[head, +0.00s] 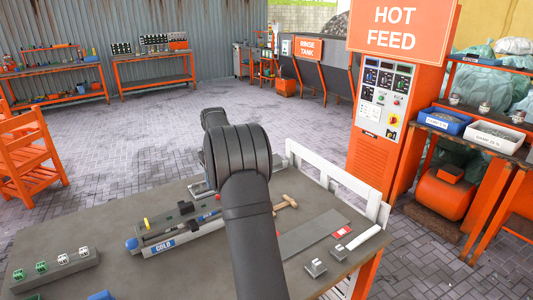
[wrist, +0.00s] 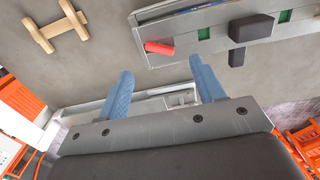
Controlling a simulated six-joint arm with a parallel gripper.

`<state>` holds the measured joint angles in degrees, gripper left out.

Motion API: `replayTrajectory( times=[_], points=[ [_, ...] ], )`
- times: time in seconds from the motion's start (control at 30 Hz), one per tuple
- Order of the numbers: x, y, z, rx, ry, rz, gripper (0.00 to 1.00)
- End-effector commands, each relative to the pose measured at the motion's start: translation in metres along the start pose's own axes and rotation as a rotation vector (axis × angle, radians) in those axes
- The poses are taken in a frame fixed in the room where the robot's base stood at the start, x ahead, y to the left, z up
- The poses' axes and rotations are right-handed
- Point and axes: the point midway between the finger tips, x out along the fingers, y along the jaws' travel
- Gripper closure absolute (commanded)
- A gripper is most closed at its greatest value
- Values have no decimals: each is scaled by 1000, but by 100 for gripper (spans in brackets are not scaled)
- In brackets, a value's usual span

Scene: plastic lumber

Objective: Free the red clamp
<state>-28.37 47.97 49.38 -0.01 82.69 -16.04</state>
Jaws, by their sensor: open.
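A red cylindrical part, which looks like the red clamp (wrist: 158,48), shows in the wrist view at the near edge of a long grey mould (wrist: 195,28). The mould lies on the grey bench, and its end marked COLD (head: 163,246) shows in the head view left of my arm. My gripper (wrist: 161,67) is open, with its two blue fingers apart and nothing between them. The red part appears just beyond the fingertips, roughly between them; I cannot tell the height gap. In the head view my black arm hides my gripper and the red part.
A dark block (wrist: 250,30) straddles the mould to the right of the red part. A wooden piece (wrist: 56,27) lies to the left. The bench (head: 70,238) also bears a rack of green and white pieces (head: 55,266) and small metal blocks (head: 316,267). A white rail (head: 335,180) edges it.

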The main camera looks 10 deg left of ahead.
Motion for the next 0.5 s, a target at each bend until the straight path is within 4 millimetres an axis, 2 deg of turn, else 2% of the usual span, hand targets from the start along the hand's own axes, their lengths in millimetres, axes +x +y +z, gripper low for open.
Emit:
replayTrajectory(
  times=[0.07,0.3,0.4,0.5],
  points=[
    [-14,1,-2,48,5,1,38],
    [-85,2,-3,359,6,1,38],
    [-104,1,-1,449,3,0,38],
    [-110,1,0,490,1,0,38]
  ],
)
